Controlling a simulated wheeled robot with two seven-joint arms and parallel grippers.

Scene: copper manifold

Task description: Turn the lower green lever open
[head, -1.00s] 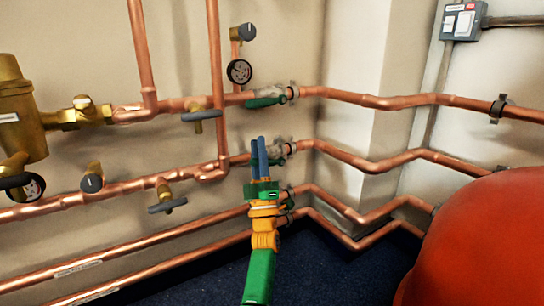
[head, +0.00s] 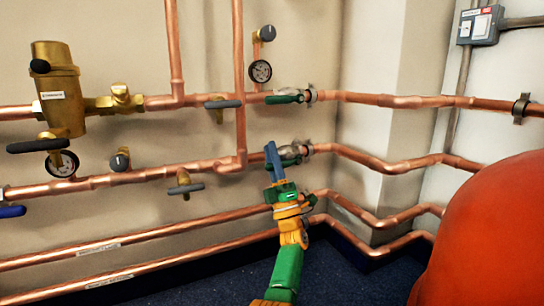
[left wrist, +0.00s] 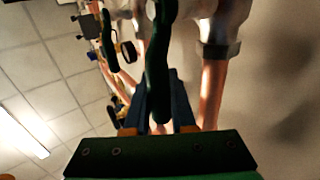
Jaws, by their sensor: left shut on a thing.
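The lower green lever (head: 289,153) sits on a grey valve on the middle copper pipe in the head view. Its free end is hidden by my left gripper (head: 272,151), whose blue fingers reach up to it from below. In the left wrist view, the dark green lever (left wrist: 157,65) comes down between the two fingers of my left gripper (left wrist: 160,105), which is shut on it. The lever looks roughly along the pipe in the head view. The upper green lever (head: 285,98) lies along the pipe above. My right gripper is not in view.
A large rounded red body (head: 490,235) fills the lower right. Brass valves with grey handles (head: 187,189), a gauge (head: 260,71) and a brass regulator (head: 57,88) line the wall on the left. Lower copper pipes (head: 130,235) run just above the blue floor (head: 350,278).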

